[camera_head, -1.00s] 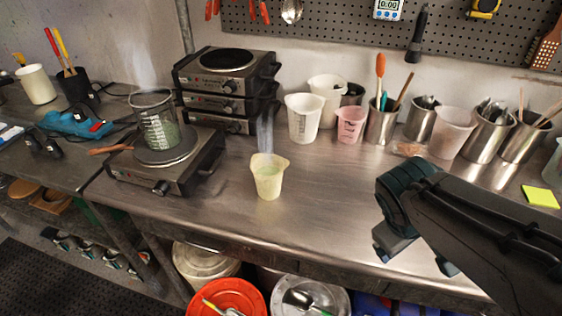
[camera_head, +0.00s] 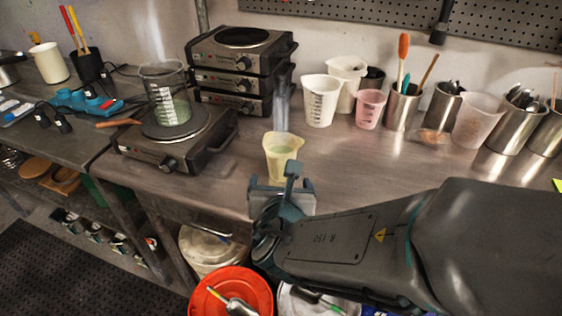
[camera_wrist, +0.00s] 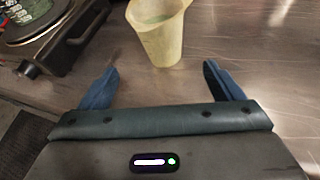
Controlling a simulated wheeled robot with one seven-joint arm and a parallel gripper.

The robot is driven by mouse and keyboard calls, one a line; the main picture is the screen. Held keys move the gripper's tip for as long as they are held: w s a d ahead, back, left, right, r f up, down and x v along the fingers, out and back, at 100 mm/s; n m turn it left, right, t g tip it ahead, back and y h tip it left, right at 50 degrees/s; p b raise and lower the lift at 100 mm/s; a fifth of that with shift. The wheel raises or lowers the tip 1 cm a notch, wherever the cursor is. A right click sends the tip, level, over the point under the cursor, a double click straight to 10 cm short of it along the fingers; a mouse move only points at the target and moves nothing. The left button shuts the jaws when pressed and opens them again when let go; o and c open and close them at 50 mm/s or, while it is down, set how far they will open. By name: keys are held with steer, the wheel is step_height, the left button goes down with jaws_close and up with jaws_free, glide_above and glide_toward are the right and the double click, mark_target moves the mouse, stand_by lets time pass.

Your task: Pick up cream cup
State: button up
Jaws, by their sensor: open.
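The cream cup (camera_head: 282,157) stands upright on the steel bench near its front edge, with pale liquid inside and steam above it. It also shows in the wrist view (camera_wrist: 158,36), just beyond the fingertips and between their lines. My gripper (camera_head: 282,186) is at the bench's front edge, on the near side of the cup. In the wrist view my gripper (camera_wrist: 162,80) has its two blue fingers spread wide with nothing between them. The cup's lower part is partly hidden by my gripper in the head view.
A hot plate (camera_head: 175,140) with a glass beaker (camera_head: 165,95) of green liquid stands left of the cup. White cups (camera_head: 320,100), a pink cup (camera_head: 369,108) and steel utensil holders line the back. Bare bench (camera_head: 380,163) lies right of the cup. A red bucket (camera_head: 232,290) is below.

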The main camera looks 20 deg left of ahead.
mark_target(281, 162)
steer(key=x, duration=1.3)
steer(key=shift+w+d+f+p, duration=0.1)
steer(key=shift+w+p, duration=0.15)
steer(key=shift+p, duration=0.1)
steer(key=c, duration=1.2)
